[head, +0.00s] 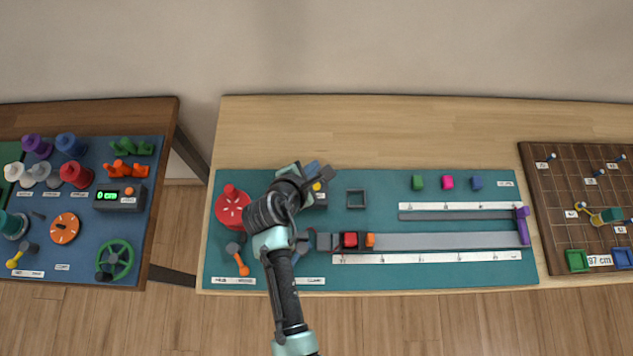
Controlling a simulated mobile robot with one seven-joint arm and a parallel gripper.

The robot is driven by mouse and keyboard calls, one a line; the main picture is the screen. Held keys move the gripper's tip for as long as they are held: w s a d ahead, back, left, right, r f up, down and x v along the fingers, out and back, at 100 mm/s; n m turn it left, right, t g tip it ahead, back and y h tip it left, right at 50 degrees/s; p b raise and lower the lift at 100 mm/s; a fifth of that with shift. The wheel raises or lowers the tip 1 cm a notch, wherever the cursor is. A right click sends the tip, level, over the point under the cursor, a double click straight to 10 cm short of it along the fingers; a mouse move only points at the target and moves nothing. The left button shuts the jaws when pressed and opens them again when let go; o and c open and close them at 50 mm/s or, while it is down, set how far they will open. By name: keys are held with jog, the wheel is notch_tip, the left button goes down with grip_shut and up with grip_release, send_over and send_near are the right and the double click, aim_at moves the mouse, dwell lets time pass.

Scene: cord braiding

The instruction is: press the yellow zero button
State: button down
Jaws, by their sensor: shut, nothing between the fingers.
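A small yellow button (317,187) shows on a dark box (321,198) on the green mat, left of the middle of the table. The box is partly hidden by my arm. My gripper (326,174) is shut and empty. In the picture it lies right beside the yellow button, just above and to its right. From this one view I cannot tell whether it touches the button or hovers over it. The left part of the box and any display on it are hidden.
A red round piece (230,208) stands left of my arm. Side tables hold other parts.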

jog(key=b, duration=0.8)
send_over(314, 186)
jog(key=s, duration=0.1)
notch_tip(314, 186, down, 7)
jog(key=shift+f, duration=0.2)
jog(key=shift+a+f+b, duration=0.1)
jog(key=shift+f+b, duration=0.25)
jog(key=shift+f, duration=0.3)
dwell(0.9)
jog(key=shift+f, duration=0.4)
jog(key=shift+f+b, duration=0.3)
jog(key=shift+f, duration=0.1)
dwell(0.5)
jog(key=shift+r+p, duration=0.8)
jog(key=shift+p, duration=0.2)
jog(key=shift+r, duration=0.1)
